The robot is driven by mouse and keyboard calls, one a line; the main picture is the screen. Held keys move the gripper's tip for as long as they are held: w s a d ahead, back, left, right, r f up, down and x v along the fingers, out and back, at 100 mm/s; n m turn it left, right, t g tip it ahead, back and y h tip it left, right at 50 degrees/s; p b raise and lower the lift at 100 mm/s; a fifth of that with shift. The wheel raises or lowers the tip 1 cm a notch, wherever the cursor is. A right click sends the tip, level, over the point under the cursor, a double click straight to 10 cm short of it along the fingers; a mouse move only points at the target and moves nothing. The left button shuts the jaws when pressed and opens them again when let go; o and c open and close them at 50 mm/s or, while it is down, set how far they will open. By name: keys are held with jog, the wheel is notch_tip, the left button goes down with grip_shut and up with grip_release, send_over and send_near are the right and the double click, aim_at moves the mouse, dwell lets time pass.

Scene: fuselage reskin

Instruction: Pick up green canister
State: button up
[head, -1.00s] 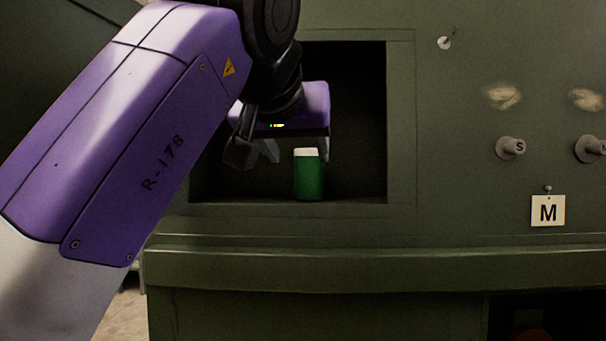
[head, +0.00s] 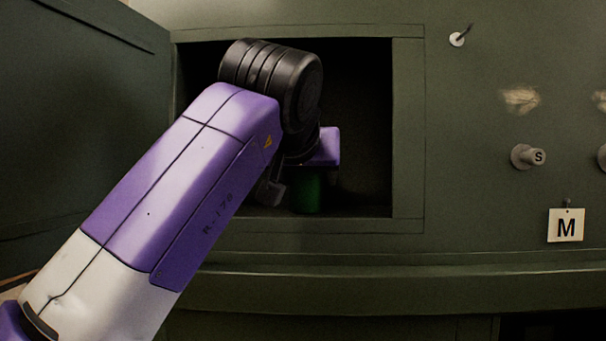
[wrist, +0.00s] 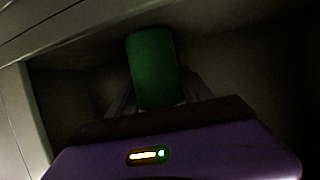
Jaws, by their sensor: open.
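The green canister (head: 306,194) stands on the floor of the square recess in the dark green panel. My arm and the purple gripper body hide its white top in the head view. In the wrist view the green canister (wrist: 152,70) shows just beyond the gripper's edge. My gripper (wrist: 158,95) is open, with a finger on each side of the canister's near end. Whether the fingers touch it cannot be told. In the head view the gripper is inside the recess, mostly hidden behind my arm.
The recess frame (head: 408,130) closes in around my arm. An open door panel (head: 80,130) stands at the left. A ledge (head: 400,285) runs below.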

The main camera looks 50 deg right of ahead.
jog(key=shift+w+d+f, duration=0.1)
jog(key=shift+w+d, duration=0.05)
jog(key=shift+d, duration=0.1)
jog(key=shift+c, duration=0.5)
jog(key=c, duration=1.1)
jog(key=shift+a+b, duration=0.1)
jog(key=shift+b, duration=0.2)
